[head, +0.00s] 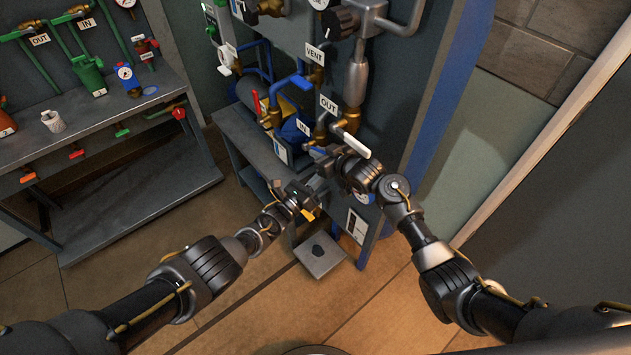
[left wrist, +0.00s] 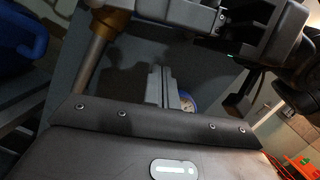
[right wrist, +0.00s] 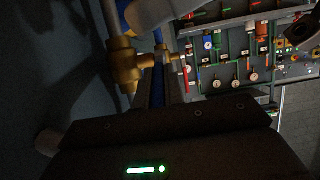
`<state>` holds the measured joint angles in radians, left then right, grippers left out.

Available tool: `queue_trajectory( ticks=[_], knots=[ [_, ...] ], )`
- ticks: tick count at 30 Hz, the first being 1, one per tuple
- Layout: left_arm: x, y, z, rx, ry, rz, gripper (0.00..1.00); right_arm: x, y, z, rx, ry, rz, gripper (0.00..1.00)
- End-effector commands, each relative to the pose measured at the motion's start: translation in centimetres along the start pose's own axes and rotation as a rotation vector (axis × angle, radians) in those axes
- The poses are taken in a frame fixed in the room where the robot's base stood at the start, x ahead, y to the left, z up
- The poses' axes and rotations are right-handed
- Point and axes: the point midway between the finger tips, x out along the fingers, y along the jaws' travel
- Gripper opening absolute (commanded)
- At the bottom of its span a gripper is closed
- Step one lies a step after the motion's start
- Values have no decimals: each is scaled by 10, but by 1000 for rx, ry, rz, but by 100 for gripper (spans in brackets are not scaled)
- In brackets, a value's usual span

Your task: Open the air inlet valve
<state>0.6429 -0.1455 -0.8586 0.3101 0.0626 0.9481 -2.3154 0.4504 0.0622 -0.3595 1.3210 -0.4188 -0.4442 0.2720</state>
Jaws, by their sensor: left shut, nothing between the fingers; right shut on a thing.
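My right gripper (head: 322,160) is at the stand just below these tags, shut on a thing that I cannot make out. A brass valve body (right wrist: 125,65) is close beside its fingers in the right wrist view. My left gripper (head: 318,186) is shut and empty, just below the right one; its closed fingers show in the left wrist view (left wrist: 160,88).
A red lever (head: 257,103) is left of the IN tag. The VENT tag (head: 315,54) is higher up. A grey bench (head: 150,180) with other valves stands at the left. A small grey platform (head: 322,262) is low in front; the floor around it is clear.

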Motion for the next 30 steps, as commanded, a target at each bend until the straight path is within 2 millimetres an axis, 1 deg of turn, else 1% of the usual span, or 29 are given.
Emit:
queue_trajectory(
  ticks=[1,11,18,30],
  knots=[
    [-2,2,2,1,-1,1,0,0,2,-3,0,6,3,0],
    [1,1,19,4,0,1,0,0,2,-3,0,6,4,0],
    [6,1,34,2,0,1,0,0,2,-3,0,6,4,0],
    [7,1,38,3,1,1,0,0,2,-3,0,6,3,0]
  ],
)
